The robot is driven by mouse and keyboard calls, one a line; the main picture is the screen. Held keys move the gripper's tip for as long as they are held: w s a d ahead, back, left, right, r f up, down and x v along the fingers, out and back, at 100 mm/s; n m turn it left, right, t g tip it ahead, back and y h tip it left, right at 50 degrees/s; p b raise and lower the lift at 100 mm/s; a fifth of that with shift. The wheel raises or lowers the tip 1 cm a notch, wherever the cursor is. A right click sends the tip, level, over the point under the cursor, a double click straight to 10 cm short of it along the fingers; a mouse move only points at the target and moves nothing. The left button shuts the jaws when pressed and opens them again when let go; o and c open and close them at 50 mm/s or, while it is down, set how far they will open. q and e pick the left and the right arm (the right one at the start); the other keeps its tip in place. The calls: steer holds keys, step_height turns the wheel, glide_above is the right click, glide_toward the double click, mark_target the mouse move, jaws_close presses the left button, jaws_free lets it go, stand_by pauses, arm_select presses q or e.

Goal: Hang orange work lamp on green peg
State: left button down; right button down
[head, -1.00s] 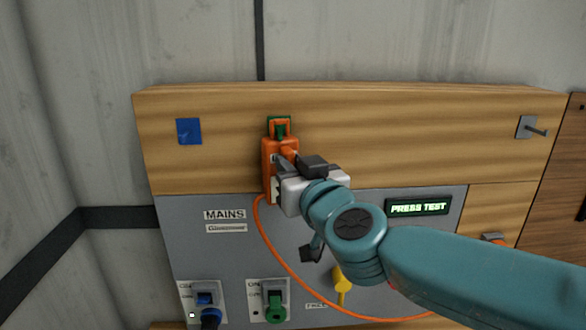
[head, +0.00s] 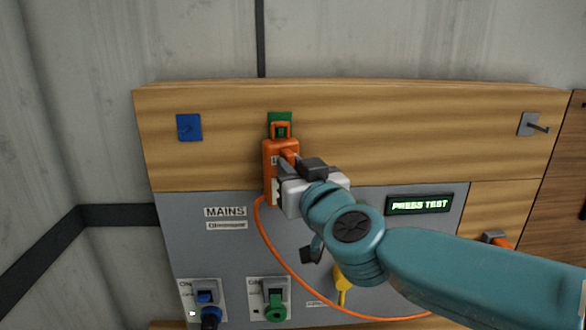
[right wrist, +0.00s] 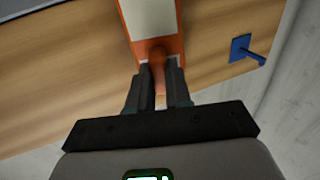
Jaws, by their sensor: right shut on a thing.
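The orange work lamp (head: 279,160) is upright against the wooden board, with its loop at the top lying over the lower part of the green peg plate (head: 280,118). I cannot tell whether the loop is around the peg itself. My right gripper (head: 284,170) is shut on the orange work lamp, which also shows in the right wrist view (right wrist: 153,22) with the two fingers (right wrist: 158,85) closed on its orange stub. An orange cable runs from the lamp's bottom down to the right. My left gripper is not in view.
A blue peg (head: 188,128) is left of the lamp and a grey peg (head: 531,124) is at the far right, both empty. Below is a grey panel (head: 235,250) with a blue switch (head: 207,300), a green switch (head: 275,300), a yellow handle (head: 342,284) and a display (head: 419,205) reading PRESS TEST.

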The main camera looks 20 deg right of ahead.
steer(key=shift+f, duration=0.1)
stand_by(0.5)
steer(key=c, duration=1.4)
jaws_free()
steer(key=shift+c, duration=0.2)
steer(key=shift+o, duration=0.7)
steer(key=o, duration=0.6)
steer(key=shift+c, duration=0.2)
steer(key=shift+f, duration=0.1)
